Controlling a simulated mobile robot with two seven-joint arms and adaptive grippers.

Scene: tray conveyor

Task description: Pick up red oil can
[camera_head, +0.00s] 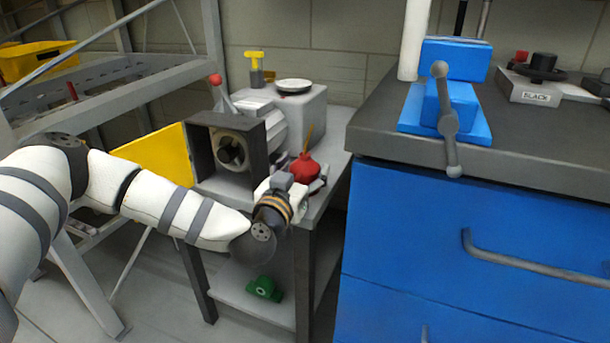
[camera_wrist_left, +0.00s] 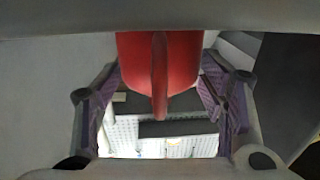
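The red oil can (camera_head: 305,168) stands near the front right of the small grey table, with a thin orange-brown spout pointing up. My left gripper (camera_head: 301,174) is at the can, with one finger on each side of it. In the left wrist view the can's red body (camera_wrist_left: 160,62) shows between the two widely spread fingers of the left gripper (camera_wrist_left: 160,88). Its upper part is cut off there by a grey edge. Whether the finger pads touch the can is not clear. My right gripper is not in view.
A grey machine with a dark square housing (camera_head: 226,154) stands left of the can. A white dish (camera_head: 294,86) and a yellow-topped bottle (camera_head: 256,70) are behind. A blue drawer cabinet (camera_head: 470,245) stands close on the right. A green object (camera_head: 264,288) lies on the lower shelf.

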